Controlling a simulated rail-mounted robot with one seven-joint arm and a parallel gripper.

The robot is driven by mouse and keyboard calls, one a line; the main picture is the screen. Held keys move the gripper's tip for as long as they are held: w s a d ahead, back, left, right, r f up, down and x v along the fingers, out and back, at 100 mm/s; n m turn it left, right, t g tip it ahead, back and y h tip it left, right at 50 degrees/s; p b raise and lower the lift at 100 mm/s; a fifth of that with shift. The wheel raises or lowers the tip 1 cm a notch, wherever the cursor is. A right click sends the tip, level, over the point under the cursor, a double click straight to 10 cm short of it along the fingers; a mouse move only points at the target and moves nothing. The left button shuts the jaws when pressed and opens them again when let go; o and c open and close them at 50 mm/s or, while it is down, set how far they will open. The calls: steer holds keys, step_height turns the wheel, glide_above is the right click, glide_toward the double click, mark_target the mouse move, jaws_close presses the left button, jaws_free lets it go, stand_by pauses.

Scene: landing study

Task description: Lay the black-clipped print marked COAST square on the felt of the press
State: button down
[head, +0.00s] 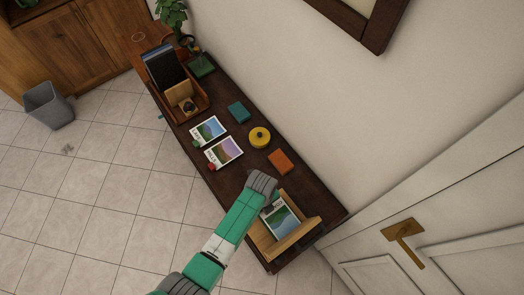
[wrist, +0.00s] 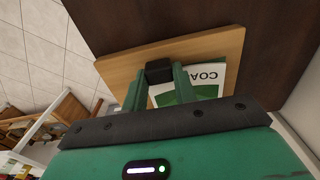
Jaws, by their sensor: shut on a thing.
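The print marked COAST (head: 282,224) is white with a landscape picture. It lies at the light wooden press (head: 299,235), between its wooden edges, near the table's right end. In the wrist view the print (wrist: 208,76) shows the letters "COA" and is partly hidden by my gripper. My gripper (wrist: 158,74) is shut on the print's black clip (wrist: 158,70). In the head view my gripper (head: 267,197) is at the print's upper left end. The press's wooden board (wrist: 205,47) shows behind the print. I cannot make out the felt, or whether the print touches it.
A green-clipped print (head: 207,130) and a red-clipped print (head: 224,152) lie left along the dark table (head: 236,178). A yellow round tin (head: 259,137), an orange block (head: 281,161) and a teal block (head: 238,112) lie nearby. A wooden tray (head: 200,105) stands at the far end.

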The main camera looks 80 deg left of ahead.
steer(key=shift+a+f, duration=0.1)
steer(key=shift+f, duration=0.3)
steer(key=c, duration=1)
jaws_free()
steer(key=shift+c, duration=0.2)
steer(key=shift+o, duration=1.2)
step_height(320, 180, up, 7)
steer(key=p, duration=0.6)
steer(key=shift+r+p, duration=0.15)
steer(key=shift+p, duration=0.25)
